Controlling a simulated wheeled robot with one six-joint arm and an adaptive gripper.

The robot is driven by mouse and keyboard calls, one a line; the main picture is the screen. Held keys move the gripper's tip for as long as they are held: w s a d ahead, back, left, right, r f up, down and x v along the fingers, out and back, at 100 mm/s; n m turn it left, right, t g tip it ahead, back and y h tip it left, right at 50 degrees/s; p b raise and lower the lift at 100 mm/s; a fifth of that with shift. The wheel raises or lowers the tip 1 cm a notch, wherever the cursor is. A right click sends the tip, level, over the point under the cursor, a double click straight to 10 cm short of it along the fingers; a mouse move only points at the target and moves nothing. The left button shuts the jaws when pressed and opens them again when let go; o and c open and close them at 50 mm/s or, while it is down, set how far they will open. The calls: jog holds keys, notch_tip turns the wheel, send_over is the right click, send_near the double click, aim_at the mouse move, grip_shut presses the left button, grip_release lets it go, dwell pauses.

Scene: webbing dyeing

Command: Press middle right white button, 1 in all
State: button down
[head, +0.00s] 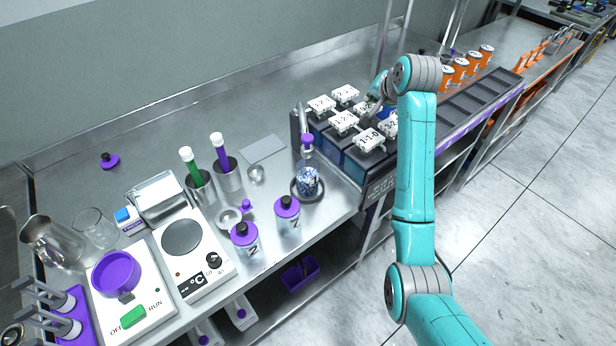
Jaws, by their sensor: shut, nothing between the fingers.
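A dark dyeing machine (350,165) stands at the right part of the steel bench. Several white labelled pieces sit on its top, among them one at the front (369,140), one at middle left (343,122) and one at the back (345,93). A white piece on the right (389,127) is partly hidden by my arm. I cannot tell which white part is the middle right button.
Purple-capped bottles (288,215), a cup of blue-white bits (307,182), steel cups with green and purple tools (228,175), and a hot plate (184,240) fill the bench's left. Floor at right is clear.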

aim_at(369, 108)
jog(key=shift+r, duration=0.1)
jog(key=shift+r, duration=2.9)
